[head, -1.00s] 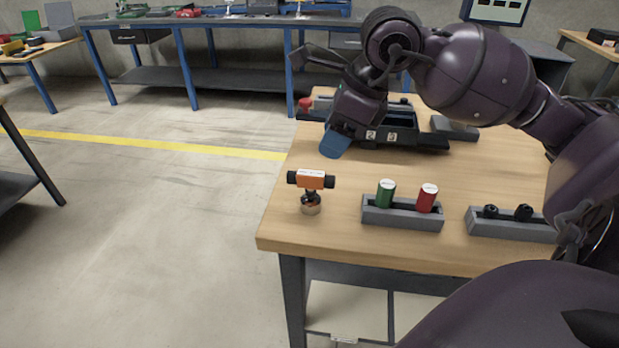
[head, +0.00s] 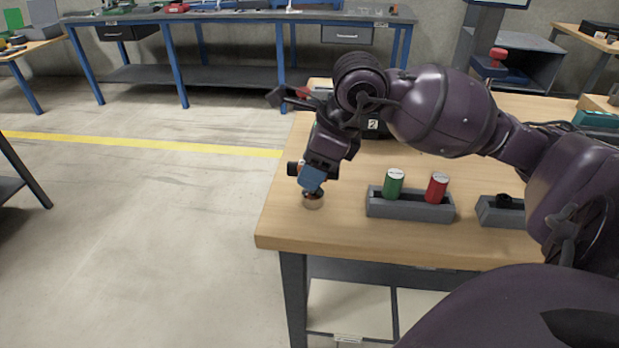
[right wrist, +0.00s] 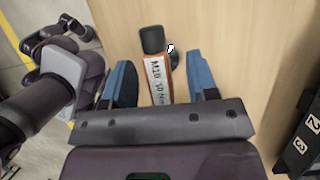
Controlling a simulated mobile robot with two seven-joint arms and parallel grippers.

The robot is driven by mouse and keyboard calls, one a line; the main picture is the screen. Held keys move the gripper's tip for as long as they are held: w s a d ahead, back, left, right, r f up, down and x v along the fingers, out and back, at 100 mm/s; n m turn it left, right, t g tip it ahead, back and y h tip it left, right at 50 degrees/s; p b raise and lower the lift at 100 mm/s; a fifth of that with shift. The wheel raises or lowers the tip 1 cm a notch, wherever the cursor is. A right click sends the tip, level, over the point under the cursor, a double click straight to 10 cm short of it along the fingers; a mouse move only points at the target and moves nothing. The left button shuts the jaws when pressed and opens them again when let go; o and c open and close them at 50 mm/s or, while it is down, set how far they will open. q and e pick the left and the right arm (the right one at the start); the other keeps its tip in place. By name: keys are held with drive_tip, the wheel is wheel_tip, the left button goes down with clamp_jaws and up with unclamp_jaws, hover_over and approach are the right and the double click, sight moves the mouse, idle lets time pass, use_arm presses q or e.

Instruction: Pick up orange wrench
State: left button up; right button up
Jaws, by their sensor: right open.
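In the right wrist view my right gripper (right wrist: 161,82) is open, with one blue finger on each side of the orange body. Gaps show between the fingers and the wrench. My left gripper cannot be made out.
A grey holder (head: 410,207) with a green cylinder (head: 394,184) and a red cylinder (head: 437,187) stands right of the wrench. Another grey holder (head: 500,213) is farther right. A black numbered rack (right wrist: 303,150) lies behind. The wooden table (head: 350,236) is clear at its front left.

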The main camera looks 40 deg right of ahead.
drive_tip(key=shift+r, duration=0.15)
drive_tip(key=shift+f, duration=0.3)
idle(0.4)
clamp_jaws()
idle(0.3)
